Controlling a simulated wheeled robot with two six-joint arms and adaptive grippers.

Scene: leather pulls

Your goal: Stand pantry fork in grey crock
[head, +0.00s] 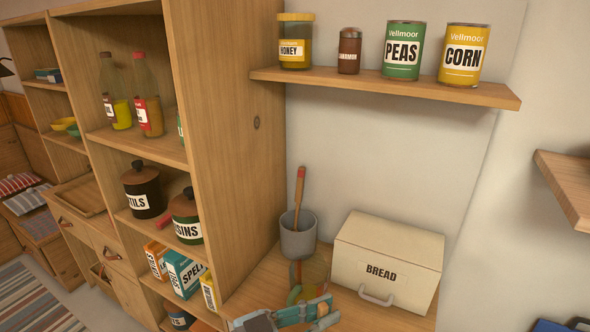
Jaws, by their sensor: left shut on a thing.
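The grey crock (299,240) stands on the wooden counter, left of the bread box. A slim wooden handle with a red end (299,188) rises upright from its mouth; its lower part is hidden, so I cannot tell what utensil it is. My left gripper (318,309) is at the bottom of the view, below and in front of the crock. My right gripper is not in view.
A cream bread box (388,262) stands close right of the crock. A tall wooden cabinet side (232,130) rises to the left. A wall shelf (385,87) with a honey jar, a small jar and two cans hangs above. Little counter is bare.

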